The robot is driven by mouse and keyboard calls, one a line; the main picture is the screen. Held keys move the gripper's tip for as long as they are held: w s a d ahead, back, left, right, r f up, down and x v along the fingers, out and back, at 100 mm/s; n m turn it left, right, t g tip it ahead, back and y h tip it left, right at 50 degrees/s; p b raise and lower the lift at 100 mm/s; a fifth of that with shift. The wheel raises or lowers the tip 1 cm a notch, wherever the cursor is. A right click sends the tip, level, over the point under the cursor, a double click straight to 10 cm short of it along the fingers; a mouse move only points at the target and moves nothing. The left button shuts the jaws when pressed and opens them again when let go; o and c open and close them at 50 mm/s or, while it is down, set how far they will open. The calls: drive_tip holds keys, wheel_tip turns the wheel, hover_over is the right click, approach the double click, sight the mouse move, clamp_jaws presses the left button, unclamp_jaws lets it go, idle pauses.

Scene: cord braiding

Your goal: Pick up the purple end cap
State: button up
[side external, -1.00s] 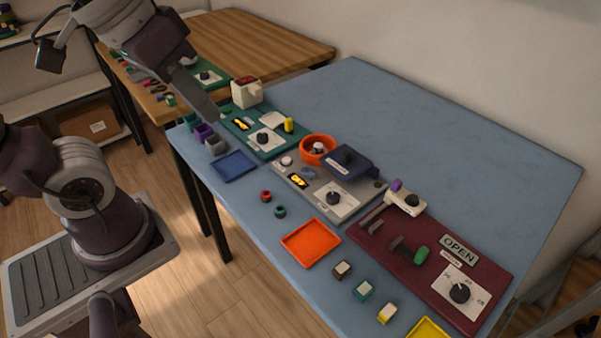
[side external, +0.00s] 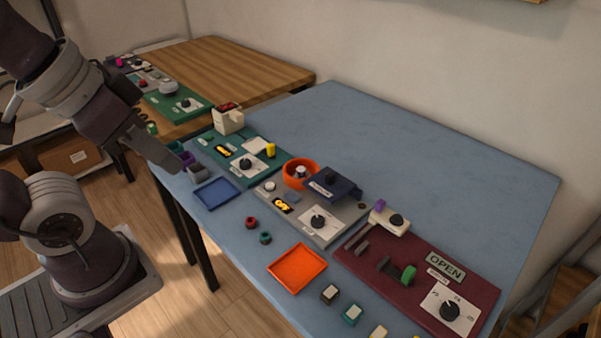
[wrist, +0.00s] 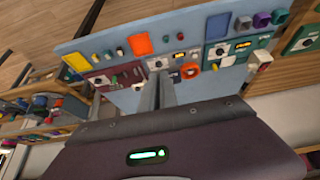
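A small purple piece (side external: 379,204), which looks like the end cap, sits on the white block (side external: 391,219) at the back edge of the maroon panel in the side external view. It is too small to make out in the wrist view. My gripper (side external: 174,164) is at the far left end of the blue table, beside the small bins and far from the purple piece. In the wrist view its two fingers (wrist: 158,94) look close together with nothing visible between them.
A purple bin (side external: 187,158) stands with a grey bin at the table's left end. A blue tray (side external: 217,194) and an orange tray (side external: 297,268) lie along the front. An orange ring (side external: 300,173) and navy block stand mid-table. The table's back is clear.

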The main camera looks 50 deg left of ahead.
drive_tip(key=o, duration=0.5)
drive_tip(key=m+g, duration=0.6)
drive_tip(key=m, duration=1.2)
hover_over(300, 168)
drive_tip(key=f, duration=2.4)
drive_tip(key=shift+s, duration=0.25)
drive_tip(key=f, duration=0.6)
drive_tip(key=shift+w+d+f, duration=0.1)
drive_tip(key=shift+w+f, duration=0.1)
drive_tip(key=shift+f, duration=0.1)
